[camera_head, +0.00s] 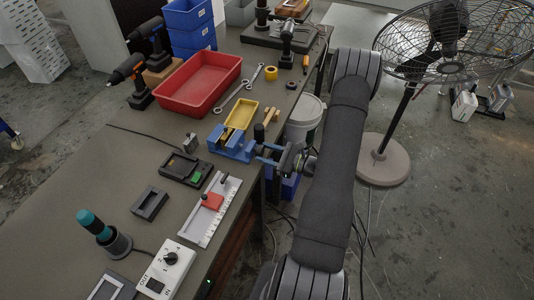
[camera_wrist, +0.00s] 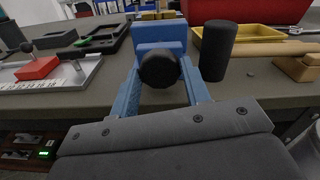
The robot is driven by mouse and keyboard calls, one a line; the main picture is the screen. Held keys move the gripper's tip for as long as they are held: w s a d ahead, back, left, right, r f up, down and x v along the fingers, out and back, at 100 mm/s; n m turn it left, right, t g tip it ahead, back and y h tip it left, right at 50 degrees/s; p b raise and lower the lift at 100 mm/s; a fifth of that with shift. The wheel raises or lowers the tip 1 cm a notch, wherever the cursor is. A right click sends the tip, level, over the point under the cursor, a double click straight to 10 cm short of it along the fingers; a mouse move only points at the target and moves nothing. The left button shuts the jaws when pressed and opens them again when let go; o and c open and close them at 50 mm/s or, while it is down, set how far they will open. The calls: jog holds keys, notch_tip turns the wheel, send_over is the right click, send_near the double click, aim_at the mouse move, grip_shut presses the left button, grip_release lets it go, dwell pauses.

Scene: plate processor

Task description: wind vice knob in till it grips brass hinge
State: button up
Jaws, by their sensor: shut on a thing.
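The blue vice (camera_head: 232,147) stands at the bench's right edge; its blue body (camera_wrist: 158,32) is straight ahead in the wrist view. The round black vice knob (camera_wrist: 160,69) faces my wrist camera. My gripper (camera_wrist: 162,74) has its blue fingers on either side of the knob and is shut on it. In the head view my gripper (camera_head: 266,151) reaches the vice from the right. A brass-coloured piece, likely the brass hinge (camera_head: 227,134), shows at the top of the vice, with a bit of it visible over the body (camera_wrist: 157,15). Its contact with the jaws cannot be seen.
A black cylinder (camera_wrist: 217,49) stands close to the right of the vice in the wrist view. A yellow tray (camera_head: 242,113) and a red bin (camera_head: 199,84) lie behind. A black device (camera_head: 184,169) and a ruled fixture (camera_head: 211,209) sit nearer. A fan (camera_head: 386,160) stands on the floor.

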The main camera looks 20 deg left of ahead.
jog(key=m, duration=0.5)
jog(key=shift+m, duration=0.3)
jog(key=m, duration=0.6)
dwell(0.4)
jog(key=o, duration=1)
